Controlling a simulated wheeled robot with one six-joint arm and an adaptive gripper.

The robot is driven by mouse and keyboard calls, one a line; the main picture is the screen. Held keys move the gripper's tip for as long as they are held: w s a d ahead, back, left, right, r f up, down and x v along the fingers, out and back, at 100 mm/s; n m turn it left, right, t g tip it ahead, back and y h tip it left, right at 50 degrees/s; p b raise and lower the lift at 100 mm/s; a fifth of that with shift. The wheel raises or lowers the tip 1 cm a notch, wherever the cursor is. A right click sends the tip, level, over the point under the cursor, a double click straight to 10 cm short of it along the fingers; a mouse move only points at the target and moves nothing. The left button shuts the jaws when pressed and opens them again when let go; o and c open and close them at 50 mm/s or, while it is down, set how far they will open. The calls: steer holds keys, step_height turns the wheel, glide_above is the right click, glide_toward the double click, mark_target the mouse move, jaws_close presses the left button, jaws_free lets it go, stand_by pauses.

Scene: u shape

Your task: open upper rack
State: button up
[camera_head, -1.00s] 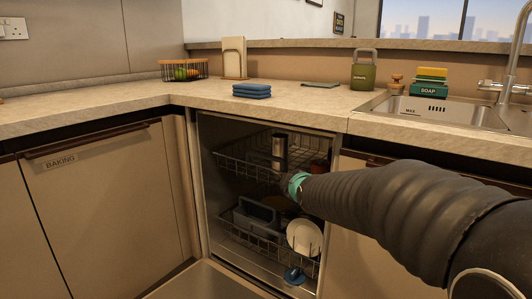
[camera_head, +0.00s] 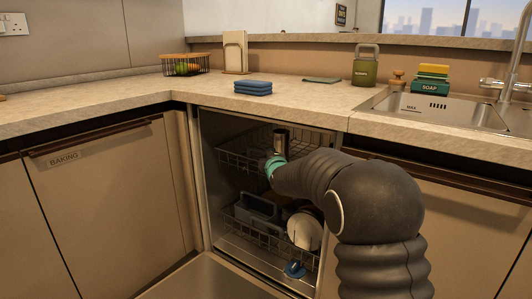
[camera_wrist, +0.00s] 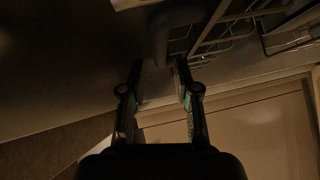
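The upper rack (camera_head: 235,162) is a wire basket inside the open dishwasher, and it sits back within the cavity. A metallic cylinder (camera_head: 281,138) stands upright at it. My gripper (camera_head: 271,165), with a teal part near its tip, is at the front of the upper rack; my arm hides the rack's right part. In the wrist view my gripper's two fingers (camera_wrist: 159,68) are apart, with a gap between them. A dark upright shape (camera_wrist: 159,38) lies beyond the fingertips. Wire bars (camera_wrist: 215,40) show to its right. Contact with the rack cannot be told.
The lower rack (camera_head: 242,237) holds a grey caddy (camera_head: 258,208), a white plate (camera_head: 305,231) and a blue item (camera_head: 294,269). The dishwasher door (camera_head: 205,283) is folded down in front. The counter (camera_head: 200,92) overhangs the opening, with cabinets on both sides.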

steer(key=shift+x, duration=3.1)
jaws_close()
